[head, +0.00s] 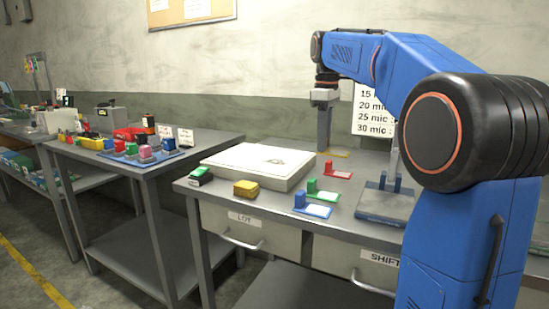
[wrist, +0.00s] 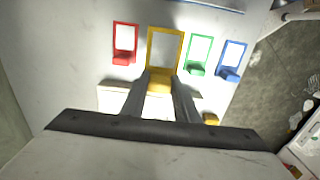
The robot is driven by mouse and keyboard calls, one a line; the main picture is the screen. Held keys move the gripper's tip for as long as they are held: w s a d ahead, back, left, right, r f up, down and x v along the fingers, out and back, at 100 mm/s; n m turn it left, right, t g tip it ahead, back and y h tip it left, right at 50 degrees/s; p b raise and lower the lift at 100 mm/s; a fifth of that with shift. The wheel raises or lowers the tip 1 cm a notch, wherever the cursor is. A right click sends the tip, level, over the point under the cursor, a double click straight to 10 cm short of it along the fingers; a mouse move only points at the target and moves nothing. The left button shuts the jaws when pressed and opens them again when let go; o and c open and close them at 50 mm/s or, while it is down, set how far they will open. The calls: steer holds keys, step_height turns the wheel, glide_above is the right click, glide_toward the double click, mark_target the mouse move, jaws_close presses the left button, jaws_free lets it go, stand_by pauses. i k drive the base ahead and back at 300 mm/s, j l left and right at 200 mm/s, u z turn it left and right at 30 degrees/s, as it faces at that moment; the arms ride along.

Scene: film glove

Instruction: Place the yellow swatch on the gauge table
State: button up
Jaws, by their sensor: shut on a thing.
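The yellow swatch, a yellow frame with a pale window and a block at one end, shows in the wrist view (wrist: 178,33) and partly in the head view (head: 338,154). A grey stand with blue posts (head: 380,207) sits on the bench at right. I cannot tell for sure whether it is the gauge table.
Red (head: 338,173), green (head: 322,190) and blue (head: 313,206) swatches lie on the bench. The white slab (head: 258,165) is left of them, with a yellow block (head: 246,188) and a green-black block (head: 200,175) before it. A cluttered second table (head: 210,140) stands at left.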

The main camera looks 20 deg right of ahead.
mark_target(387, 204)
steer(key=z, duration=0.6)
steer(key=k+l, duration=0.15)
steer(key=l, duration=0.25)
steer(key=k+l+u, duration=0.1)
steer(key=l, duration=0.3)
steer(key=k+l, duration=0.2)
steer(key=l, duration=0.2)
steer(key=k+l+u, duration=0.1)
steer(key=l, duration=0.3)
steer(key=k, duration=0.05)
